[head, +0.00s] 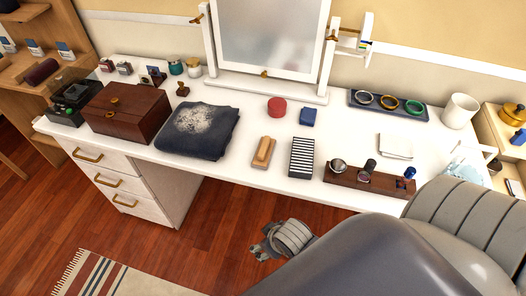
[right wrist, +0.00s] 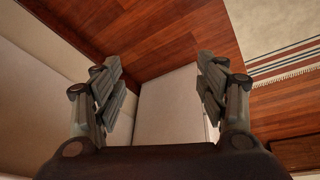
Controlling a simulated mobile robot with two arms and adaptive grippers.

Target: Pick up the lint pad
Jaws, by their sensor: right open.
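A small tan block with a raised grip (head: 263,152), which looks like the lint pad, lies near the front edge of the white table. A dark folded cloth (head: 198,132) with pale lint on top lies to its left. My right gripper (head: 266,246) is in front of the table edge, over the floor and apart from the pad. In the right wrist view its two fingers (right wrist: 160,88) are spread with nothing between them. The pad does not show in that view. My left gripper is not in view.
A black-and-white striped block (head: 301,157) lies just right of the pad. A wooden holder (head: 345,178) with several small items is further right. A brown box (head: 125,114) and a mirror (head: 268,38) also stand on the table. Drawers (head: 115,183) are below left.

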